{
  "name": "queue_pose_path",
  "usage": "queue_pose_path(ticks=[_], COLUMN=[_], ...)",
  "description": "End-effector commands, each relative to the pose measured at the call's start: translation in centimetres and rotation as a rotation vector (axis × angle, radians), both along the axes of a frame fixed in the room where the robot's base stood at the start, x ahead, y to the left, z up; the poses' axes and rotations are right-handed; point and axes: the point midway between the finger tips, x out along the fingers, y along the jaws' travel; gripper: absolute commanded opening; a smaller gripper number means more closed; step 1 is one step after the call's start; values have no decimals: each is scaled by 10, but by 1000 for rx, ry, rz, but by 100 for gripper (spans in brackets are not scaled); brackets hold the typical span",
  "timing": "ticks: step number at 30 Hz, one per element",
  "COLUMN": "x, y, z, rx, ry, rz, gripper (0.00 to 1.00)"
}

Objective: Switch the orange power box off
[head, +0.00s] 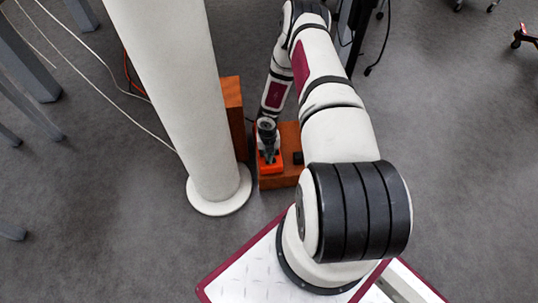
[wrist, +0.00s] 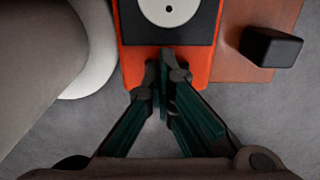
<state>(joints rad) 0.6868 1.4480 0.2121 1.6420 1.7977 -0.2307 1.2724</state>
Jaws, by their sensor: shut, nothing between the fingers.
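The orange power box (head: 271,169) sits on a brown wooden block, partly hidden by my gripper in the head view. In the wrist view the orange power box (wrist: 199,66) shows a dark top panel with a white round disc (wrist: 169,8) that has a small dark centre; the panel's far part is cut off by the frame edge. My gripper (wrist: 164,62) is shut and empty, its fingertips over the near edge of the dark panel. I cannot tell whether they touch it. In the head view my gripper (head: 269,156) points down over the box.
A white pillar (head: 165,70) with a round base (head: 220,203) stands close left of the box. A black block (wrist: 271,47) sits on the brown wooden block (wrist: 232,65) to the right. A taller brown piece (head: 233,105) stands behind the pillar.

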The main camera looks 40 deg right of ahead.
Motion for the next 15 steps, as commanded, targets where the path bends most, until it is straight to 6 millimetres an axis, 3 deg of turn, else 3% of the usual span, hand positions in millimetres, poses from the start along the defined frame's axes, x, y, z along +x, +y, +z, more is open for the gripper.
queue_pose_path(ticks=[15], x=[-2], y=[0], z=[-5], rx=[12], ry=[-7], rz=[2], gripper=[0])
